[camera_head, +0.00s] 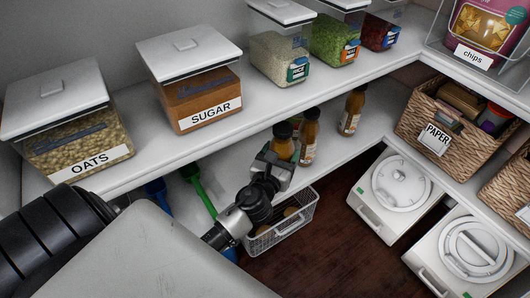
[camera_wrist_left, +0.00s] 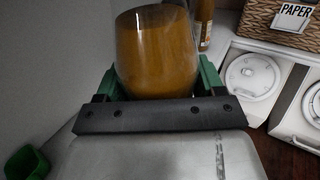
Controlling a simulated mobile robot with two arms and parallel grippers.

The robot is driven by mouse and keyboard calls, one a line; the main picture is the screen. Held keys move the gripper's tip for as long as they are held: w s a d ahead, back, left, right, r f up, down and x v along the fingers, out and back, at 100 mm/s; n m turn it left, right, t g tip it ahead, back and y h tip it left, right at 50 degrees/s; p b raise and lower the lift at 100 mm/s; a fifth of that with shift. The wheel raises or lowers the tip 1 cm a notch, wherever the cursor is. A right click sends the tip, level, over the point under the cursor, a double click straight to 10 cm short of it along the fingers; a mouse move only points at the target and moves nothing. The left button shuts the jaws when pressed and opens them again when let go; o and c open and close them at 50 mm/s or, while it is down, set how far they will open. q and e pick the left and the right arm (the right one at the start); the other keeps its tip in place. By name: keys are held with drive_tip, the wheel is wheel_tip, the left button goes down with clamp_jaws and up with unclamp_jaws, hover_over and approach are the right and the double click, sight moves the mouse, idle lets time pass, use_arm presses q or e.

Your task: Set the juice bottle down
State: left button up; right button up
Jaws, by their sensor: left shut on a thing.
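The juice bottle (camera_head: 283,147), orange-brown with a black cap, is held upright by my left gripper (camera_head: 275,168) under the upper shelf. In the left wrist view the bottle (camera_wrist_left: 156,50) fills the space between the green fingers of my left gripper (camera_wrist_left: 157,82), which is shut on it. Two similar bottles stand to its right, a nearer one (camera_head: 309,136) and a farther one (camera_head: 352,111). The held bottle's base is hidden by the gripper, so I cannot tell whether it touches the lower shelf. My right gripper is not in view.
The upper white shelf (camera_head: 255,110) overhangs and carries oats, sugar and other containers. A wire basket (camera_head: 283,226) is below the gripper. A wicker basket (camera_head: 441,125) labelled PAPER stands at right above white lidded boxes (camera_head: 394,196). Blue and green handled things (camera_head: 198,185) are left.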

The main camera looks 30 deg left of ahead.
use_arm(q)
drive_tip(key=w+a, duration=0.3)
drive_tip(key=a, duration=0.4)
wheel_tip(320, 180, down, 7)
drive_tip(key=b, duration=0.5)
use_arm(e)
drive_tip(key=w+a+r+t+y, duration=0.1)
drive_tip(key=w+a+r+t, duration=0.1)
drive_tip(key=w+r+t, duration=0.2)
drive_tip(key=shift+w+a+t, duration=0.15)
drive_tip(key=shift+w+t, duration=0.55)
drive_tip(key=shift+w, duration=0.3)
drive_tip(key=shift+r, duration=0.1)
use_arm(q)
drive_tip(key=o, duration=1.3)
drive_tip(key=shift+s, duration=0.1)
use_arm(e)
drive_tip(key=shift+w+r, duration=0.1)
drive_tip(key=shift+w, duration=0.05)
